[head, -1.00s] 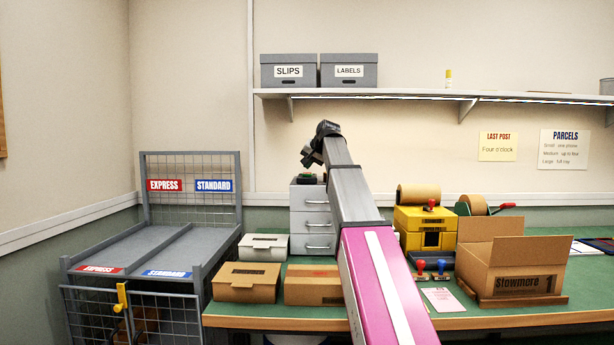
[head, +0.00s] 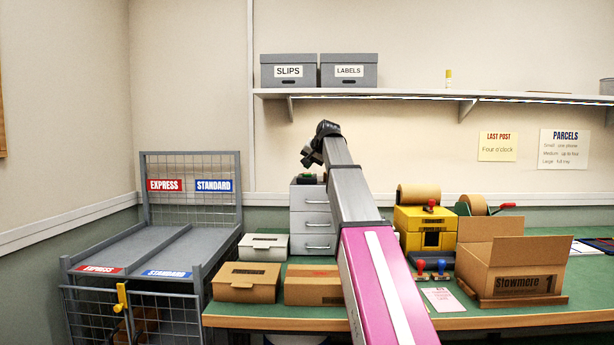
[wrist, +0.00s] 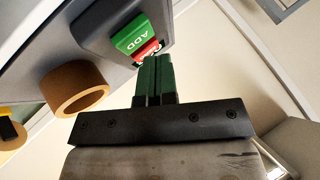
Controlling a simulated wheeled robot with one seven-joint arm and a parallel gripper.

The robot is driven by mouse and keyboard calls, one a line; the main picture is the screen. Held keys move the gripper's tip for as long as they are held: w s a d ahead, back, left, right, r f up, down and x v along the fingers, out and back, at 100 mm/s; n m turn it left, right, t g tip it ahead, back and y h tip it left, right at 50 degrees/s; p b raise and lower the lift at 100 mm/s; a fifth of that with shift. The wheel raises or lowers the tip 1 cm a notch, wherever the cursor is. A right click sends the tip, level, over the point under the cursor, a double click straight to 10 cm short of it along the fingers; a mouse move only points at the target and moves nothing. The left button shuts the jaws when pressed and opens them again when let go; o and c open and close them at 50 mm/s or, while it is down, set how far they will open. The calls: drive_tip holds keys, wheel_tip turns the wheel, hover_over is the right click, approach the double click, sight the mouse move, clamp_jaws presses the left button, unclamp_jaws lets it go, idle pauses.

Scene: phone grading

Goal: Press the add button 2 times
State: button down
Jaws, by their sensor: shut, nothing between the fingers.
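A brown tape roll (wrist: 75,88) shows near the housing in the wrist view. A shelf (head: 400,94) runs above.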

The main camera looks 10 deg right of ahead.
idle(0.4)
drive_tip(key=shift+f, duration=0.4)
drive_tip(key=shift+f, duration=0.45)
idle(0.7)
drive_tip(key=shift+r, duration=0.85)
drive_tip(key=shift+r, duration=2.55)
idle(1.0)
